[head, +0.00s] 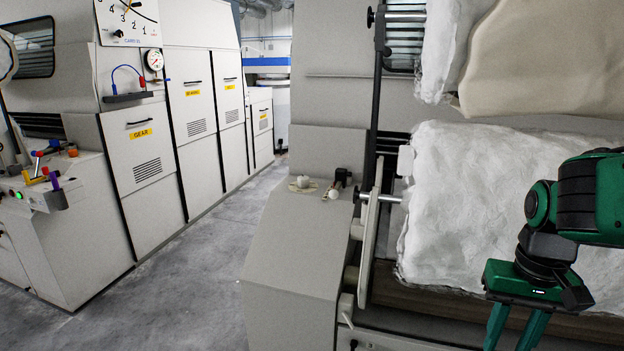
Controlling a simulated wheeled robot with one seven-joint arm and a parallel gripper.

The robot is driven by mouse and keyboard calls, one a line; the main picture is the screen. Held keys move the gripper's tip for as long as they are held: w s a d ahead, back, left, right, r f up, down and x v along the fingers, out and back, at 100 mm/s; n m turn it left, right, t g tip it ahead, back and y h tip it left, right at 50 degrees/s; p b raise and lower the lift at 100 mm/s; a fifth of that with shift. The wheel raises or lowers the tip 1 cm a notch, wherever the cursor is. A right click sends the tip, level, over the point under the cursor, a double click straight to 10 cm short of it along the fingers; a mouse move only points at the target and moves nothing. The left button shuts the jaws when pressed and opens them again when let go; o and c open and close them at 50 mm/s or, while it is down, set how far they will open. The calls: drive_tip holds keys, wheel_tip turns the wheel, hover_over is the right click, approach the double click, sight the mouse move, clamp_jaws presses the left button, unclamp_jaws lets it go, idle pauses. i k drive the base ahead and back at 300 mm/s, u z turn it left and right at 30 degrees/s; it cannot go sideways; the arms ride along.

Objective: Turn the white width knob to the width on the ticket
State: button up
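A small white knob (302,182) sits on a pale round plate on top of the grey side housing, near the middle of the head view. Its markings are too small to read. I cannot make out a ticket with a readable width. A small blank-looking white plate (405,160) stands at the left edge of the fleece roll. My green gripper (515,335) is at the lower right, in front of the roll and well to the right of the knob. Its two fingers point down, apart, with nothing seen between them; their tips are cut off by the frame's lower edge.
The white fleece roll (490,190) and a metal rod (380,198) lie between knob and gripper. A grey housing (290,260) carries the knob. An aisle (190,270) runs along the cabinets at left.

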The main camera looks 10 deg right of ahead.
sight(303, 181)
drive_tip(key=k, duration=1.05)
drive_tip(key=u, duration=0.7)
drive_tip(key=i, duration=2.05)
drive_tip(key=z, duration=0.55)
